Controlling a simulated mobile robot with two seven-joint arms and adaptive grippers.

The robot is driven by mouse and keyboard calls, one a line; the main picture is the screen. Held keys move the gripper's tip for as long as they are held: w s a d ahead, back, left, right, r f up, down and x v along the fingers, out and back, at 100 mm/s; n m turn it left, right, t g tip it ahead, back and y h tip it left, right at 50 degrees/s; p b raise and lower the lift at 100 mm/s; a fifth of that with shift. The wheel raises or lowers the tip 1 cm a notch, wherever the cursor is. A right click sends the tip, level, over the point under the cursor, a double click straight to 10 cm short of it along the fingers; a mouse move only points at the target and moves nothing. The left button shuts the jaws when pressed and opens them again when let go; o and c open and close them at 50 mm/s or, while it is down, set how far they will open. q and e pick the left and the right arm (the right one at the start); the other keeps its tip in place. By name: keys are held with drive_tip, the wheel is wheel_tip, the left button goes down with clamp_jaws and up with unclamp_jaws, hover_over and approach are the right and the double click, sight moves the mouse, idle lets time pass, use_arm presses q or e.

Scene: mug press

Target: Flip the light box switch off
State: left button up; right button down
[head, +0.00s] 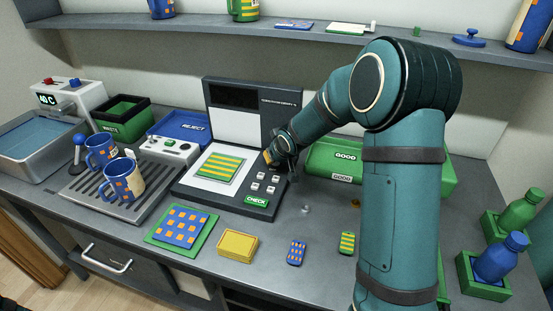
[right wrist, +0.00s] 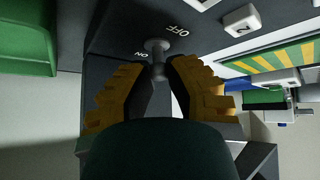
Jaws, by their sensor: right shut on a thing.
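The light box (head: 205,191) is a dark panel with a lit white plate, several white number buttons and a green CHECK label. My right gripper (head: 270,158) is at the panel's upper right. In the right wrist view the switch (right wrist: 156,48), a grey lever with a round knob, stands beside the printed words ON and OFF. The fingers of my right gripper (right wrist: 158,85) are shut around the lever's knob. The lever appears nearer the ON word, though its exact tilt is hard to tell. In the head view the gripper mostly hides it. My left gripper is out of view.
A green and yellow striped sheet (head: 219,167) lies on the plate. The green GOOD bin (head: 335,160) stands right of the box, close to my right arm. Two mugs (head: 123,180) stand on a grate at the left. Sheets and small blocks lie in front.

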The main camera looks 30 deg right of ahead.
drive_tip(key=shift+s+a+f+n+t+h, duration=0.35)
drive_tip(key=shift+s+t+h, duration=0.1)
drive_tip(key=shift+t+h, duration=0.4)
idle(0.6)
drive_tip(key=c, duration=0.9)
unclamp_jaws()
drive_tip(key=shift+o, duration=0.2)
drive_tip(key=shift+w+r, duration=0.1)
drive_tip(key=shift+r, duration=0.1)
drive_tip(key=shift+a+r, duration=0.1)
drive_tip(key=shift+r, duration=0.1)
drive_tip(key=v, duration=1.1)
drive_tip(key=shift+s, duration=0.4)
